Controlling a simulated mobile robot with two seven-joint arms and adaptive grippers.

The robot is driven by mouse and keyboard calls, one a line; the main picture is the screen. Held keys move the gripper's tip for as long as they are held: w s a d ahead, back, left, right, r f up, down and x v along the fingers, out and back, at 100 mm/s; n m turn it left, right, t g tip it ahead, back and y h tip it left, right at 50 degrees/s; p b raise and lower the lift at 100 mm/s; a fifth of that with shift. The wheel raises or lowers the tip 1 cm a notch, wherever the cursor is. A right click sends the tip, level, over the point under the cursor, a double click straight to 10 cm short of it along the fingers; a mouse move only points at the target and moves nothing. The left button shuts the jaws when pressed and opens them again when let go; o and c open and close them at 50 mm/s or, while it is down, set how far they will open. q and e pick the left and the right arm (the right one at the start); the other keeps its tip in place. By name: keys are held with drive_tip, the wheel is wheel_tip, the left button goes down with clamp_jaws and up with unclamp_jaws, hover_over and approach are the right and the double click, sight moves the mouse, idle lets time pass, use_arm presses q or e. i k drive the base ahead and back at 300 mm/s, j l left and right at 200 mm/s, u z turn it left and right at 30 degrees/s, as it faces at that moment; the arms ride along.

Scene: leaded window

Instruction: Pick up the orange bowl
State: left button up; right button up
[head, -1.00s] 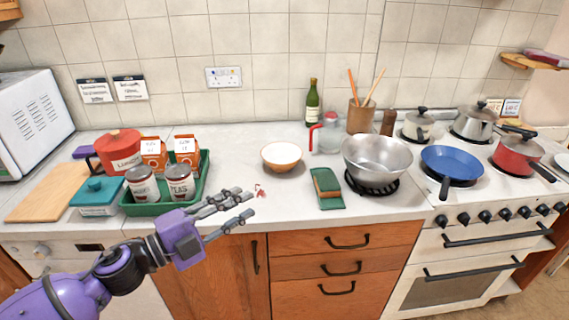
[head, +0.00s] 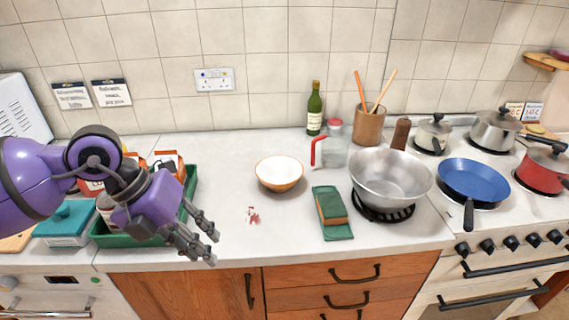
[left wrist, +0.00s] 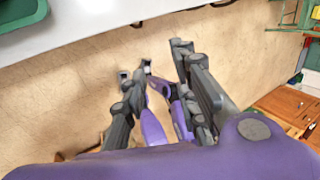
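The orange bowl (head: 280,181) stands upright on the worktop, right of centre of the sink-side counter in the head view. Its outside is orange-tan and its inside white; it looks empty. My left gripper (head: 208,247) is left of the bowl and nearer the front edge, clearly apart from it. Its fingers are spread and empty. In the left wrist view the gripper (left wrist: 150,62) points down at the floor, and the bowl does not show there.
A green tray (head: 190,190) with tins and cartons is partly hidden behind my left arm. A small red-white scrap (head: 253,215) lies before the bowl.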

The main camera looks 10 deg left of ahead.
sight(279, 173)
drive_tip(key=i, duration=1.05)
